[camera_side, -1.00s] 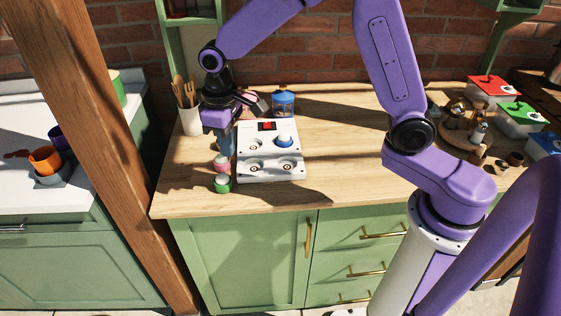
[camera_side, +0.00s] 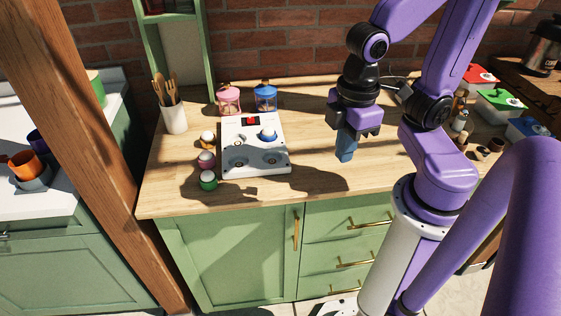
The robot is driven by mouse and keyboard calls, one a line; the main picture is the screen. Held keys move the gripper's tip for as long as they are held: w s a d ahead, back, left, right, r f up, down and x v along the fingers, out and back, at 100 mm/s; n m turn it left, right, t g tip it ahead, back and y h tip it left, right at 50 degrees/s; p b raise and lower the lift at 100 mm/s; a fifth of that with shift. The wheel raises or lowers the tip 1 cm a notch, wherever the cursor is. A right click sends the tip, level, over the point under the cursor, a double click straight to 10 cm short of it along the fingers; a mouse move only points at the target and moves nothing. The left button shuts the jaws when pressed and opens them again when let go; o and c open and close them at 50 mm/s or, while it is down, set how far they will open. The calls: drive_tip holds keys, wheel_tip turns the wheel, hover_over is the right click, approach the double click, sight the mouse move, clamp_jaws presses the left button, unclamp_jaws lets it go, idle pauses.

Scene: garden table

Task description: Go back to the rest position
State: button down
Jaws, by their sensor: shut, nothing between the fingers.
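My gripper (camera_side: 346,155) hangs over the right-middle part of the wooden counter (camera_side: 320,185), pointing down. Its fingers are together with nothing between them. It is to the right of the white board (camera_side: 255,168) and apart from it. My purple arm is folded back, with the wrist close to the rest of the arm.
The white board carries a round piece (camera_side: 268,134) with a blue rim. Three small cups stand left of it: orange (camera_side: 207,142), pink (camera_side: 206,161) and green (camera_side: 209,183). Pink (camera_side: 229,99) and blue (camera_side: 265,97) jars stand behind. Coloured-lid boxes (camera_side: 499,103) are at right.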

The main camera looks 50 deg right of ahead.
drive_tip(key=shift+s+d+f+n, duration=0.15)
drive_tip(key=shift+s+d, duration=0.15)
drive_tip(key=shift+s, duration=0.2)
drive_tip(key=shift+s+d+r+n, duration=0.15)
drive_tip(key=shift+s+d, duration=0.15)
drive_tip(key=shift+s, duration=0.15)
